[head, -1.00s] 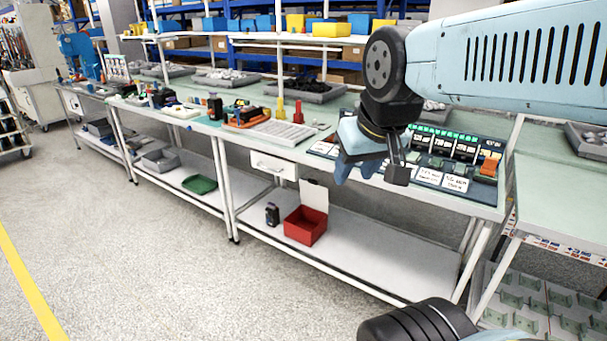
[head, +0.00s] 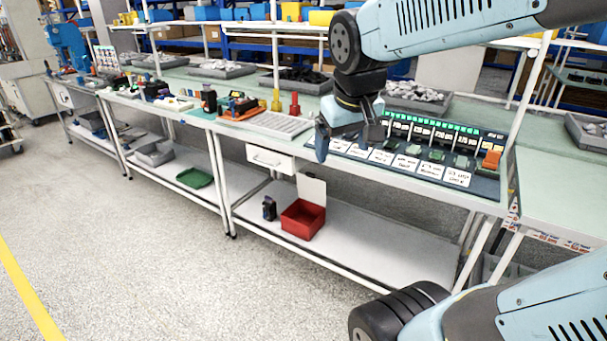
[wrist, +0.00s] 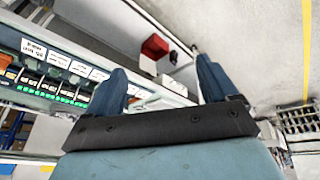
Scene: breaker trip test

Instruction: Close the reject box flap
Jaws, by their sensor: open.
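The reject box is a red open-topped box (head: 302,220) on the lower shelf of the bench. Its pale flap (head: 312,189) stands upright at the back edge, so the box is open.
A small black device (head: 269,208) stands just left of the box. A white drawer (head: 270,158) hangs under the bench top above it. A test panel with label cards (head: 420,160) lies on the bench top near my gripper. The shelf right of the box (head: 385,245) is clear.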

